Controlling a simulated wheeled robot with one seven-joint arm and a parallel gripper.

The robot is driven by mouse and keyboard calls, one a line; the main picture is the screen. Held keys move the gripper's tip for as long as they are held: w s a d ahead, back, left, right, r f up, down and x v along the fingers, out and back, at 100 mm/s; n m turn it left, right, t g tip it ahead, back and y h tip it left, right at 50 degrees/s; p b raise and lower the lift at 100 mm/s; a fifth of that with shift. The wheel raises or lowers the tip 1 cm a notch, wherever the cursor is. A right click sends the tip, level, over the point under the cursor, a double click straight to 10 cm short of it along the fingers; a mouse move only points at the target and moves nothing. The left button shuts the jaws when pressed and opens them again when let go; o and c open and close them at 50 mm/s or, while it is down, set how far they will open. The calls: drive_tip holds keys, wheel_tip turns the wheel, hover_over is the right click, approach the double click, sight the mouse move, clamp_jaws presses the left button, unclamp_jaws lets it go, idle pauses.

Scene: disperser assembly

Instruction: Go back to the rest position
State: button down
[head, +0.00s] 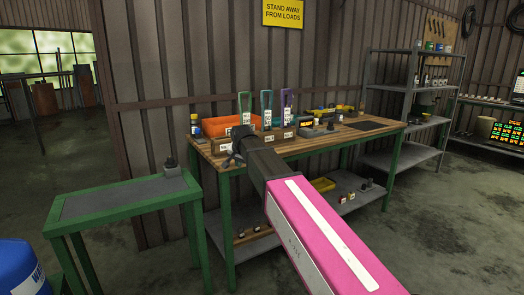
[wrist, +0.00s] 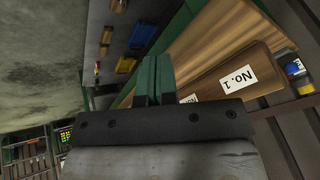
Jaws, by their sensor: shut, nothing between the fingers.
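My gripper (head: 233,158) is at the left end of the wooden workbench (head: 335,140), in front of a wooden holder marked No. 1. In the wrist view its two fingers (wrist: 158,62) lie side by side, shut, with nothing held. The No. 1 holder (wrist: 225,85) shows to the right of the fingers; I cannot tell whether they touch it. In the head view a green tool (head: 245,107), a teal tool (head: 266,107) and a purple tool (head: 286,105) stand upright in a row at the holders, behind my gripper.
An orange bin (head: 218,125) is behind my gripper. A grey shelf (head: 410,157) stands at the right. A yellow bin (head: 322,184) sits on the bench's lower shelf. Open floor lies at the front right.

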drive_tip(key=s+d+f+n+g+h, duration=0.1)
drive_tip(key=s+d+f, duration=0.3)
drive_tip(key=d+f, duration=0.4)
drive_tip(key=s+d+f+n+g, duration=0.1)
drive_tip(key=s+d+f, duration=0.4)
drive_tip(key=d+f, duration=0.3)
drive_tip(key=s+d+f+n+g, duration=0.2)
drive_tip(key=s+d+f+g, duration=0.1)
drive_tip(key=s+d+f, duration=1)
drive_tip(key=s+f, duration=0.1)
drive_tip(key=s, duration=0.2)
drive_tip(key=shift+g, duration=0.3)
drive_tip(key=shift+s, duration=0.1)
